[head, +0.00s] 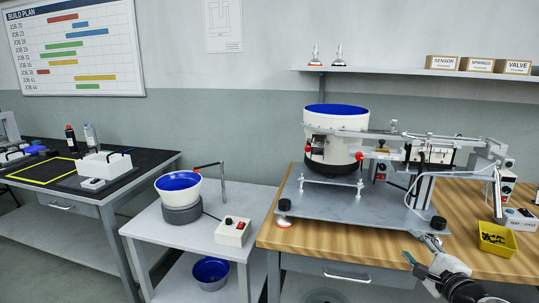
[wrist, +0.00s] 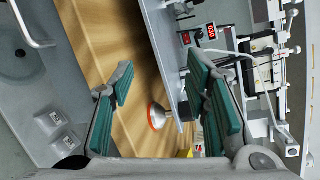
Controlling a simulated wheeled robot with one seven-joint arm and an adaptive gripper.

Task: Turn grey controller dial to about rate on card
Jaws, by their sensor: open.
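A grey controller box (wrist: 197,40) with a lit red display and a red switch shows at the top of the wrist view. A pale control box (head: 232,232) with a dark knob and red spots stands on the lower table. No rate card is readable. My gripper (head: 420,248) is open and empty in front of the wooden bench; its green-padded fingers (wrist: 163,98) stand apart, away from the controllers.
A large blue-lined bowl feeder (head: 336,117) and a metal gantry arm (head: 440,142) stand on a grey plate (head: 350,204) on the wooden bench (head: 320,240). A yellow bin (head: 497,239) sits at the bench's right. A smaller bowl feeder (head: 180,190) stands left.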

